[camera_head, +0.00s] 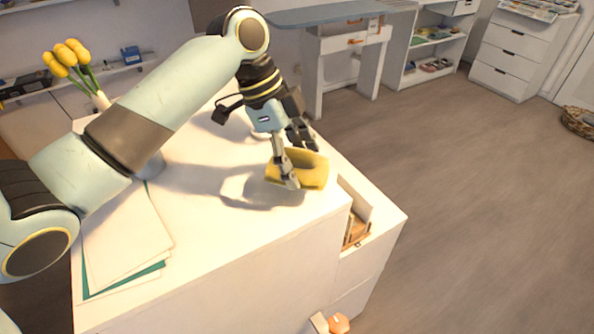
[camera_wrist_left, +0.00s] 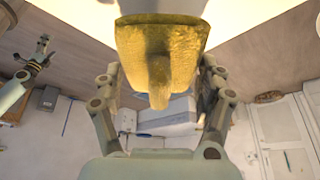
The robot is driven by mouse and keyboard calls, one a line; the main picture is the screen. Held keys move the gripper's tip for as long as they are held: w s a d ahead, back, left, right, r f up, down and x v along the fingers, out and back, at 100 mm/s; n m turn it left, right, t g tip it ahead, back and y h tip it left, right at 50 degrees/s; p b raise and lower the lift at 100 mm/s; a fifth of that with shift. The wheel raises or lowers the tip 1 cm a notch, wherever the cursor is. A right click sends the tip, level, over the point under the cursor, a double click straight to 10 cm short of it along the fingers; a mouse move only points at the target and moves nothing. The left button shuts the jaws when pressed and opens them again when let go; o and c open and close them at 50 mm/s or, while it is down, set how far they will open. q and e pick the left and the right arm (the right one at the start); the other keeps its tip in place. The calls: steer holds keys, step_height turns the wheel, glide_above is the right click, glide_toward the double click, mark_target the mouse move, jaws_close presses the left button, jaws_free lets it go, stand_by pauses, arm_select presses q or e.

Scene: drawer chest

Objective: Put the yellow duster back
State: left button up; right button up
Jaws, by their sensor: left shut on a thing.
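The yellow duster (camera_head: 316,171) is a soft-looking yellow piece over the white chest top (camera_head: 225,222), near its right edge. My left gripper (camera_head: 297,163) is shut on it from above. I cannot tell whether the duster touches the top. In the left wrist view the duster (camera_wrist_left: 185,50) sits between the two fingers of the left gripper (camera_wrist_left: 158,72), its narrow end toward the palm. An open drawer (camera_head: 366,218) sticks out from the chest's right side, below the duster, with brownish things inside. My right gripper (camera_wrist_left: 38,58) seems to show small at the wrist view's left.
White and teal sheets (camera_head: 125,240) lie at the left of the chest top. Yellow tulips (camera_head: 70,58) stand behind my left arm. An orange rounded thing (camera_head: 339,323) shows at the bottom edge.

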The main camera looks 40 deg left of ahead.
arm_select(q)
step_height(320, 180, down, 4)
steer(key=shift+r+p, duration=0.2)
steer(key=shift+p, duration=0.2)
steer(key=shift+f, duration=0.25)
arm_select(e)
steer(key=shift+s+d+r, duration=0.35)
steer(key=shift+d+r, duration=0.05)
steer(key=shift+r, duration=0.05)
arm_select(q)
steer(key=shift+f, duration=0.15)
steer(key=o, duration=1.1)
